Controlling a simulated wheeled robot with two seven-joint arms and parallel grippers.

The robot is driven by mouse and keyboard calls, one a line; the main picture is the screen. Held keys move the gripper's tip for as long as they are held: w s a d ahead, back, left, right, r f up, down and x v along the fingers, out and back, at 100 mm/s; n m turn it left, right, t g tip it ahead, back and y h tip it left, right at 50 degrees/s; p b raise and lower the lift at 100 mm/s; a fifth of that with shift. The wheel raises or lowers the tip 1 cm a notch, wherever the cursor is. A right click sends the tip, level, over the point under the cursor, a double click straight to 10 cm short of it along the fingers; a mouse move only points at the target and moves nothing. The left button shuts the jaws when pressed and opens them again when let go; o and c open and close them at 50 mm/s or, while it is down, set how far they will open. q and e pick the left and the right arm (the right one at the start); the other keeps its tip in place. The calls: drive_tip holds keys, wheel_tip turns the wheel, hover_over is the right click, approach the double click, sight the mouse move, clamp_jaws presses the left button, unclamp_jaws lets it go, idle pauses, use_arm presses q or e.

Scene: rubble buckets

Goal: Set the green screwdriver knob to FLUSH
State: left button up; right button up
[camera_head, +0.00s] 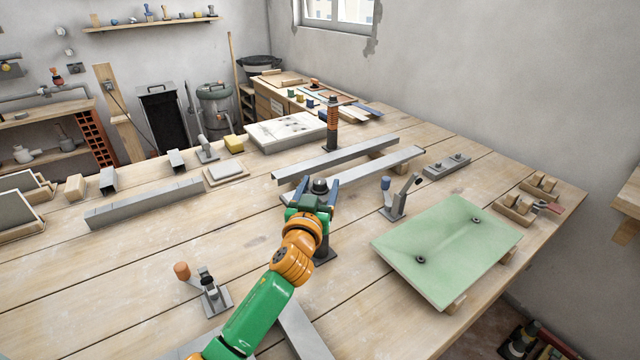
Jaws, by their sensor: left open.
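My left gripper (314,192) is in the middle of the table, at the end of my green and orange arm. Its dark fingers are open and stand on either side of a dark round knob top (320,186). I cannot tell whether they touch it. Below it a dark post on a flat base (325,254) shows, partly hidden by my gripper and wrist. No green screwdriver handle or FLUSH marking can be made out; my wrist may cover them. My right gripper is not in view.
An upright orange-ribbed tool (332,128) stands behind, near long metal profiles (335,160). A lever on a plate (398,198) and a green panel (450,250) lie to the right. An orange-tipped lever (205,290) is front left. Bare planks lie left of my gripper.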

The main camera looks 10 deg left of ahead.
use_arm(q)
drive_tip(key=shift+w, duration=0.35)
drive_tip(key=shift+r, duration=0.1)
drive_tip(key=shift+s, duration=0.1)
